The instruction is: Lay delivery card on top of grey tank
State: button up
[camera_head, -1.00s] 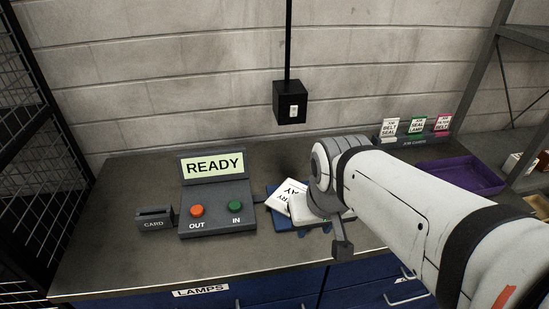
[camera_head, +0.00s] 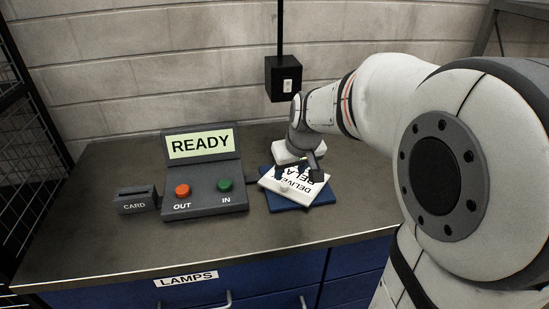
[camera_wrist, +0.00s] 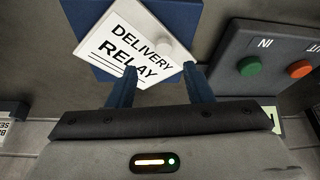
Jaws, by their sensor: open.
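The delivery card, a white square plate marked "DELIVERY RELAY" (camera_head: 308,190), lies turned at an angle on a dark blue pad (camera_head: 285,204) on the bench. In the wrist view the card (camera_wrist: 112,52) has a round white knob near one corner. My gripper (camera_head: 287,178) is over the card's far part. In the wrist view its two dark blue fingers (camera_wrist: 160,69) are spread apart, with the card's knob corner just ahead of and between them. I cannot tell whether they touch the card. I see no grey tank.
A grey console reading "READY" (camera_head: 202,145), with orange OUT and green IN buttons, stands left of the card. A grey card slot box (camera_head: 136,200) is beside it. A black switch box (camera_head: 283,78) hangs behind. The bench's front left is clear.

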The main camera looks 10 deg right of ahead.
aim_at(284, 184)
jog(key=x, duration=0.6)
jog(key=shift+a+f, duration=0.2)
jog(key=shift+a, duration=0.05)
grip_shut()
